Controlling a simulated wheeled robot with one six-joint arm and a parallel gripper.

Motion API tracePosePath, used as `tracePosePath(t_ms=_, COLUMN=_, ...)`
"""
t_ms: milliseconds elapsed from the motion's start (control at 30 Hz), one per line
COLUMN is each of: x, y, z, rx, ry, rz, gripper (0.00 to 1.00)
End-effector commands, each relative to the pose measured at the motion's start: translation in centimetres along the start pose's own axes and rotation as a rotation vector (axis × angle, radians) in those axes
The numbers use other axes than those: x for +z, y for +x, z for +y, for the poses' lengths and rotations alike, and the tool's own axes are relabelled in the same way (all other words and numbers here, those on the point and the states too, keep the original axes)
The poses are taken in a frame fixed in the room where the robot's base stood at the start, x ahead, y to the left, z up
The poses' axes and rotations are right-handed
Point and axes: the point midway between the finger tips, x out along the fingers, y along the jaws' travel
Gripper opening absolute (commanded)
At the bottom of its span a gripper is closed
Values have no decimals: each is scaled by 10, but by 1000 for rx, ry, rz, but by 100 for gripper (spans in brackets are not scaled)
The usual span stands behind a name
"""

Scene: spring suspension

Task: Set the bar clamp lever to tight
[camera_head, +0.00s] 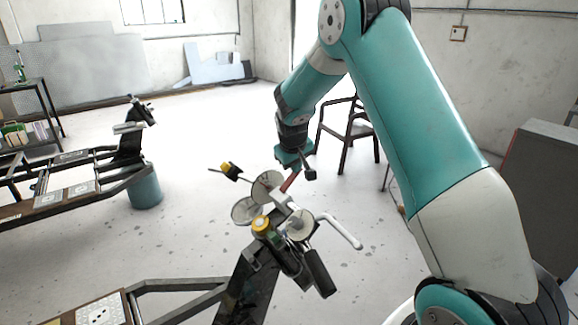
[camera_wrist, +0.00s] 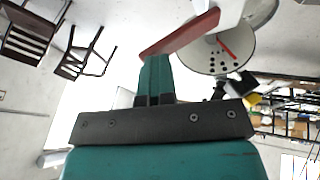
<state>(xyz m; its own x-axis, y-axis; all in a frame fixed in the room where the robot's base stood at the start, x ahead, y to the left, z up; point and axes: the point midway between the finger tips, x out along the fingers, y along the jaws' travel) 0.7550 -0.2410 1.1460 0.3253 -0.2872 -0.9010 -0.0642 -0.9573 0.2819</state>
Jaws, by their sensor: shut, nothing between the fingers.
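A red lever (camera_head: 290,182) sticks up from the clamp assembly (camera_head: 283,213), which stands on a dark post in the lower middle of the head view. In the wrist view the red lever (camera_wrist: 182,33) slants from the white clamp body (camera_wrist: 228,12) down to the left. My gripper (camera_head: 293,160) is just above the lever's upper end. In the wrist view my gripper (camera_wrist: 155,66) has its teal fingers together and empty, with the tips at the lever's lower-left end. I cannot tell whether they touch it. The lever's base is partly hidden.
Round plates (camera_head: 246,210), a yellow-topped knob (camera_head: 262,226) and a white bent handle (camera_head: 341,231) crowd the post. A dark frame with a similar post (camera_head: 130,150) stands at left. A dark chair (camera_head: 348,130) stands behind my arm. Open floor lies between.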

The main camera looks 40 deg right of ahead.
Motion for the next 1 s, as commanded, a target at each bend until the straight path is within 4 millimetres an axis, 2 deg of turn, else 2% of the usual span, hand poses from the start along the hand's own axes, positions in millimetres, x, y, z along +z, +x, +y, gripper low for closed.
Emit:
tracePosePath(t_ms=33, x=4, y=5, z=4, rx=10, ry=7, rz=-10, gripper=0)
tracePosePath(t_ms=167, x=5, y=5, z=4, rx=11, ry=8, rz=-12, gripper=0)
tracePosePath(t_ms=633, x=0, y=-10, z=-14, rx=7, ry=2, rz=-10, gripper=0)
tracePosePath(t_ms=867, x=-8, y=-46, z=-20, rx=15, ry=14, rz=-8, gripper=0)
tracePosePath(t_ms=1000, x=-7, y=-76, z=-16, rx=14, ry=16, rz=-5, gripper=0)
